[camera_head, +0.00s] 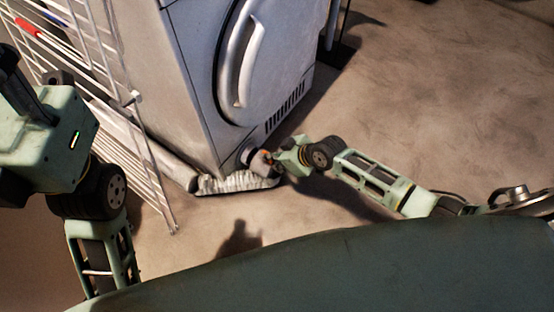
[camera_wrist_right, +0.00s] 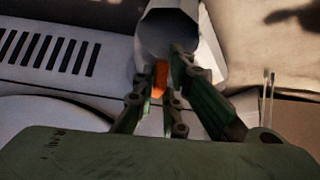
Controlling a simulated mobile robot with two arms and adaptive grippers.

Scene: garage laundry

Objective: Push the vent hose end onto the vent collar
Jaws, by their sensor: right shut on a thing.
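The pale ribbed vent hose (camera_head: 238,182) lies on the floor along the foot of the white machine and bends up at its right end. The hose end, a grey cuff (camera_head: 249,153) with an orange part, is by the machine's lower corner. My right gripper (camera_head: 272,157) is shut at the orange part. In the right wrist view the grey cuff (camera_wrist_right: 168,30) is just beyond the fingers (camera_wrist_right: 160,88), with the orange part (camera_wrist_right: 160,78) between them. I cannot make out the vent collar separately, nor whether it touches the cuff. My left gripper (camera_head: 22,98) is at the left, away from the hose.
The white machine (camera_head: 190,80) has a round door with a handle (camera_head: 242,60) and a slotted grille (camera_head: 285,106). A white wire rack (camera_head: 150,165) stands at the left, near my left arm. The floor (camera_head: 430,110) to the right is clear.

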